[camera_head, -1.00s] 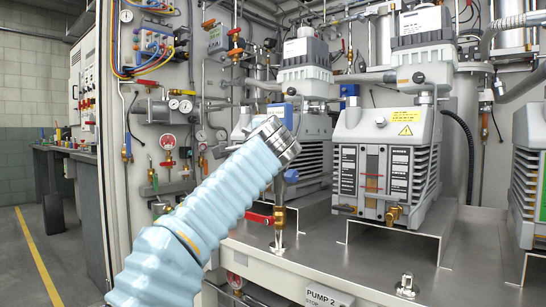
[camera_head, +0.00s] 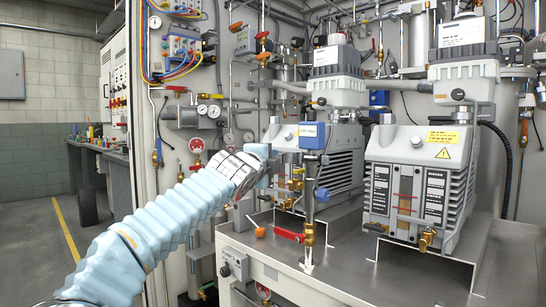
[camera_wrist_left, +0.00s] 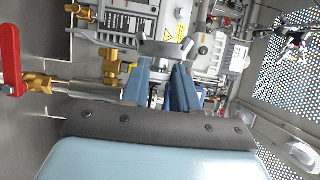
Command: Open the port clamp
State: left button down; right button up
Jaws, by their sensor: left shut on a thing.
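A vertical steel port pipe (camera_head: 309,215) stands at the front of the bench, with a red-handled valve (camera_head: 289,235) low on it and a blue-topped gauge (camera_head: 312,136) at its top. The port clamp sits at the joint below the gauge, small and mostly hidden; a blue lever or knob (camera_head: 321,195) sticks out on the pipe's right. My left gripper (camera_head: 276,163) reaches in from the left to this joint. In the left wrist view its two blue fingers (camera_wrist_left: 165,82) are close together, shut on the port clamp, whose edge shows between them. My right gripper is out of view.
A grey vacuum pump (camera_head: 420,170) stands right of the pipe, with another behind. The red valve handle (camera_wrist_left: 12,62) and brass fittings lie close beside the gripper in the wrist view.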

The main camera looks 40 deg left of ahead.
pick_arm(q)
jog(key=shift+s+a, duration=0.15)
jog(key=shift+a, duration=0.25)
jog(key=c, duration=0.9)
grip_release()
jog(key=shift+o, duration=0.2)
jog(key=shift+d, duration=0.1)
jog(key=b+v, duration=0.3)
jog(key=v, duration=1)
jog(key=shift+s+d+b, duration=0.25)
jog(key=shift+s+b, duration=0.05)
jog(key=shift+s, duration=0.05)
